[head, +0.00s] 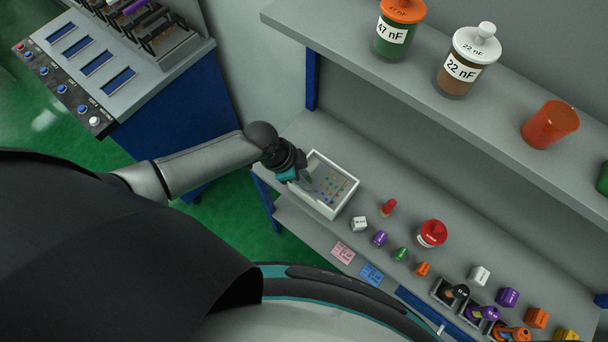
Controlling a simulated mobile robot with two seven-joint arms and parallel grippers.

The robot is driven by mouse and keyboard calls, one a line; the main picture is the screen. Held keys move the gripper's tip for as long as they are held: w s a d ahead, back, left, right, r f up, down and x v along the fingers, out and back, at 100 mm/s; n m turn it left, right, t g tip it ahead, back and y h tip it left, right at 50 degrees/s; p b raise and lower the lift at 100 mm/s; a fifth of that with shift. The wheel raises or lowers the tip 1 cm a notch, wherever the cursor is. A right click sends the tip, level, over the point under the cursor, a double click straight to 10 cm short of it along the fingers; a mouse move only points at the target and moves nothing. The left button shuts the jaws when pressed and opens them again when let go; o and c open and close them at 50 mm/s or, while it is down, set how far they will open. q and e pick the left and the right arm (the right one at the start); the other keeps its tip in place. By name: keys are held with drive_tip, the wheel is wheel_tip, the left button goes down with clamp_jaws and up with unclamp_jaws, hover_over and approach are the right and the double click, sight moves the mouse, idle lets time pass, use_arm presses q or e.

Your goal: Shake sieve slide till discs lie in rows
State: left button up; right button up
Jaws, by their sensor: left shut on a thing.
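The sieve slide (345,178) is a white, open-topped tray on the grey shelf, near its left end. Several small coloured discs (331,184) lie on its grey floor, and they are too small to tell whether they form full rows. My left gripper (304,181) reaches in from the left and is shut on the tray's left wall. The fingers hide part of that wall. My right gripper is not in view.
A white block (359,224), a red-topped stamp (388,207) and a red round container (432,233) stand right of the tray. Pink (342,252) and blue (371,274) cards lie in front. Labelled jars (467,60) stand on the upper shelf.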

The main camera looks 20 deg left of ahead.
use_arm(q)
clamp_jaws()
idle(0.9)
